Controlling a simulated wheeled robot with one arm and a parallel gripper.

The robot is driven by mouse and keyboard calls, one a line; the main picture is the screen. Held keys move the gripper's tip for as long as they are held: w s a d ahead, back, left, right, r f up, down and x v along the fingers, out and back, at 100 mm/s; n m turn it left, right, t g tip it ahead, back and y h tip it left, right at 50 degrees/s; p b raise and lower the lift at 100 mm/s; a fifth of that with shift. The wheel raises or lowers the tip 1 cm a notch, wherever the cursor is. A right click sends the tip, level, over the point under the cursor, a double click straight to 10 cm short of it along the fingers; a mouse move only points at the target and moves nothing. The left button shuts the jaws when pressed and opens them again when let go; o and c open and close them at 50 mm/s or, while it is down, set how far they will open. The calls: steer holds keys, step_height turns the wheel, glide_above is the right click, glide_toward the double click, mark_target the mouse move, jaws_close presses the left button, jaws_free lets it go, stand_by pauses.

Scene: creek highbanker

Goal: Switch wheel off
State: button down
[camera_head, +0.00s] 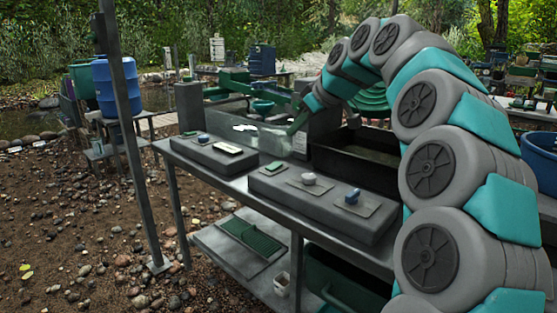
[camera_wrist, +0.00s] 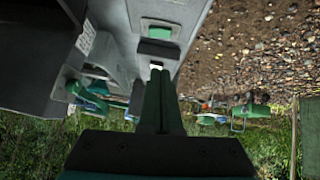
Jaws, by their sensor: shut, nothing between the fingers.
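A green ribbed wheel (camera_head: 371,97) stands behind my arm, partly hidden. The left block (camera_head: 215,157) carries a blue knob (camera_head: 203,138) and a white piece (camera_head: 229,149). I cannot tell which control belongs to the wheel.
A dark open trough (camera_head: 355,158) stands behind the right block. A metal post (camera_head: 130,140) rises left of the table (camera_head: 245,184). A blue barrel (camera_head: 115,87) stands on a stand at left. Gravel ground lies open at front left.

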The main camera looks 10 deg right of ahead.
steer(key=shift+w+d+r+t, duration=0.3)
steer(key=shift+w+d+r, duration=0.05)
steer(key=shift+w+d, duration=0.05)
steer(key=shift+w+f, duration=0.1)
steer(key=p, duration=0.1)
glide_above(274, 166)
steer(key=d, duration=0.1)
steer(key=f, duration=0.4)
steer(key=s+f, duration=0.1)
steer(key=f, duration=0.2)
steer(key=shift+d, duration=0.1)
steer(key=f, duration=0.2)
steer(key=shift+w+d+f, duration=0.1)
steer(key=shift+d+f, duration=0.15)
steer(key=shift+f, duration=0.15)
steer(key=shift+w+f, duration=0.1)
steer(key=shift+f, duration=0.4)
